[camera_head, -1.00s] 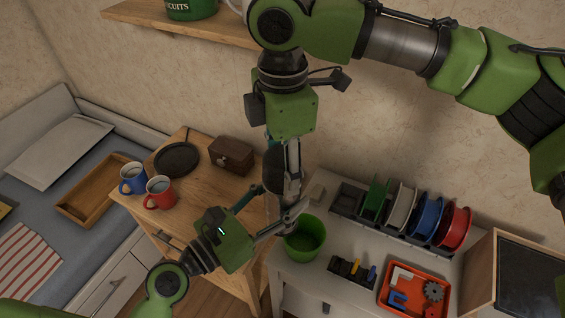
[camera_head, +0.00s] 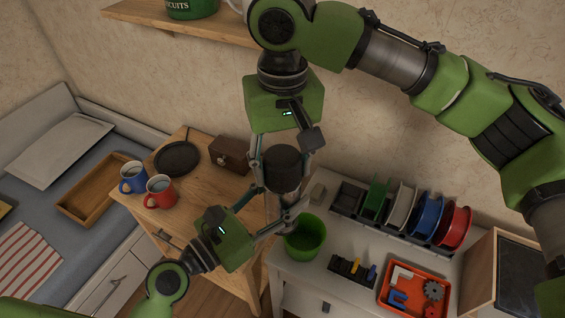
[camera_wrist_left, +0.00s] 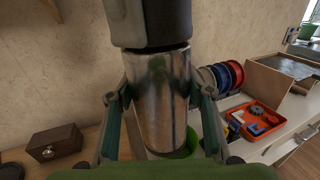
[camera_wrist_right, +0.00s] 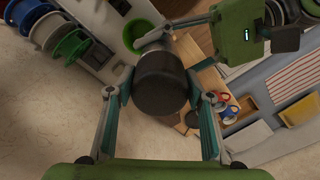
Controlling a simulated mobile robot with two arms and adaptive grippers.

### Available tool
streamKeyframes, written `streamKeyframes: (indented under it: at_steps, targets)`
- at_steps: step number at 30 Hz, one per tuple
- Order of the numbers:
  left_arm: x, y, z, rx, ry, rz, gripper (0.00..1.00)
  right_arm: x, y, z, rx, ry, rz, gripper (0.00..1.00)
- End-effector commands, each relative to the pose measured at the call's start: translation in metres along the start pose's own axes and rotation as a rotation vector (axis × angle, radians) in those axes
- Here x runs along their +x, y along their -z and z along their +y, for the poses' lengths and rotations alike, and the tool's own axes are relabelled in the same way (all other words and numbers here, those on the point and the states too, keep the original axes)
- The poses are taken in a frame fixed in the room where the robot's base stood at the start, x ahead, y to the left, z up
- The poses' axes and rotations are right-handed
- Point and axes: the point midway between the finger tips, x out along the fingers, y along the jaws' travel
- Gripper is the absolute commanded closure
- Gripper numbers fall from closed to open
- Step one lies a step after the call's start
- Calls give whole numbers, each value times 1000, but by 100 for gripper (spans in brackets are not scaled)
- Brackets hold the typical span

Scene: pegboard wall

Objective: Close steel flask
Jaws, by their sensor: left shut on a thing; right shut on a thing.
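The steel flask (camera_head: 287,187) stands roughly upright in the air, with a shiny metal body and a black cap (camera_head: 282,161) on top. In the left wrist view, the metal body (camera_wrist_left: 160,105) lies between the fingers of my left gripper (camera_wrist_left: 160,115), which is shut on it. The dark cap (camera_wrist_left: 150,22) meets the top of the body with no clear gap; how tight it sits I cannot tell. My right gripper (camera_head: 282,170) comes from above and is shut on the cap, which also shows in the right wrist view (camera_wrist_right: 160,85).
Below are a green bin (camera_head: 305,238), a rack of colored spools (camera_head: 427,216) and an orange tray (camera_head: 413,290) on a white cabinet. A wooden table holds two mugs (camera_head: 160,191), a dark plate (camera_head: 177,158) and a small box (camera_head: 229,154). A wall shelf (camera_head: 150,14) is above.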

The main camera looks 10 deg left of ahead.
Motion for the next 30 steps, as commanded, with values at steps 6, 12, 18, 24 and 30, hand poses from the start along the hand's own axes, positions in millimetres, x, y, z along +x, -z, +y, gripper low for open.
streamKeyframes:
  at_steps: [6,12,18,24,30]
  targets:
    - [0,-3,-3,2,7,-5,100,-1,3,1,-5,0,9,36]
    - [0,-3,-2,1,4,-5,100,-1,2,1,-8,0,5,36]
    - [0,-3,-1,0,2,-5,100,-4,2,0,-10,0,5,36]
    - [0,-3,-1,0,1,-5,100,-28,2,0,-10,-1,6,36]
    - [0,-2,-1,0,1,-5,100,-46,1,1,-10,-2,3,36]
